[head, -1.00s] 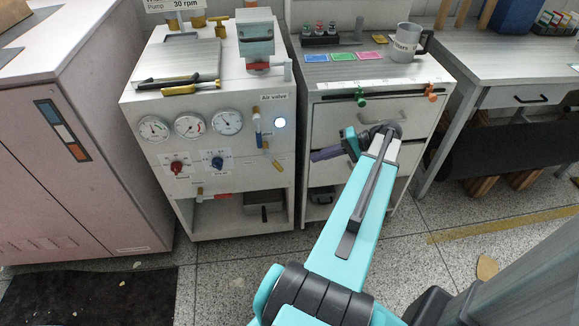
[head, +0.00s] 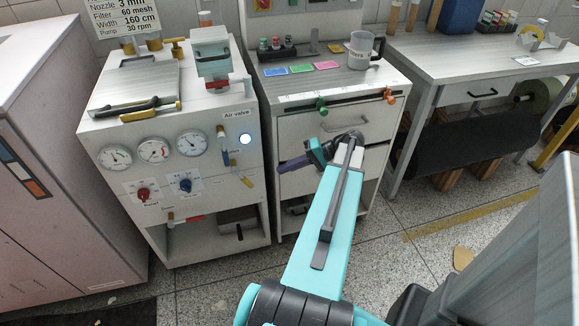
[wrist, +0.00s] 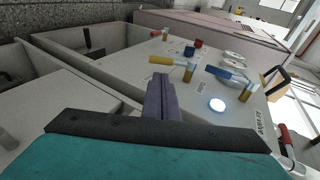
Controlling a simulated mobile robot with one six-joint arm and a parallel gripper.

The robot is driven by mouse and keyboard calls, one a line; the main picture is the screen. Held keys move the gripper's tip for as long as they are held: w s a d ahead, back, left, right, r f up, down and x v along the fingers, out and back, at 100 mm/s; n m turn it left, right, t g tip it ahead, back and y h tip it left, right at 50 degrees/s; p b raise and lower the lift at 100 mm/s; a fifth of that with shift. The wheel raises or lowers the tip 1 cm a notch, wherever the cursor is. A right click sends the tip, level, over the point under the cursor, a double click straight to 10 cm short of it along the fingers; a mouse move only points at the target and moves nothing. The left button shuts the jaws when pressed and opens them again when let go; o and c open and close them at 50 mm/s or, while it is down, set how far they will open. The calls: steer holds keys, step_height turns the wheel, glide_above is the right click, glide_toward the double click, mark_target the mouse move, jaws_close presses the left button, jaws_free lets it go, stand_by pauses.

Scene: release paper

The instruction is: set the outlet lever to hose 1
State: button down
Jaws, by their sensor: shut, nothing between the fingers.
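The upper lever (head: 222,143) hangs nearly upright below the "Air valve" label; the lower lever (head: 240,178) slants down to the right. In the wrist view these are the near-light lever (wrist: 234,78) and the farther lever (wrist: 176,62). My gripper (head: 282,169) is to the right of the panel, in front of the drawer cabinet, apart from both levers. Its purple fingers (wrist: 160,95) are shut and empty.
A glowing round light (head: 245,140) sits beside the levers. Gauges and red and blue knobs are left of them. The drawer cabinet (head: 300,127) stands right of the machine, with green and orange clamps on its top edge. Speckled floor is free in front.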

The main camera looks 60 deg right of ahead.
mark_target(244, 179)
steer(key=x, duration=1.1)
steer(key=shift+p, duration=0.4)
steer(key=shift+w+f, duration=0.1)
steer(key=shift+f, duration=0.05)
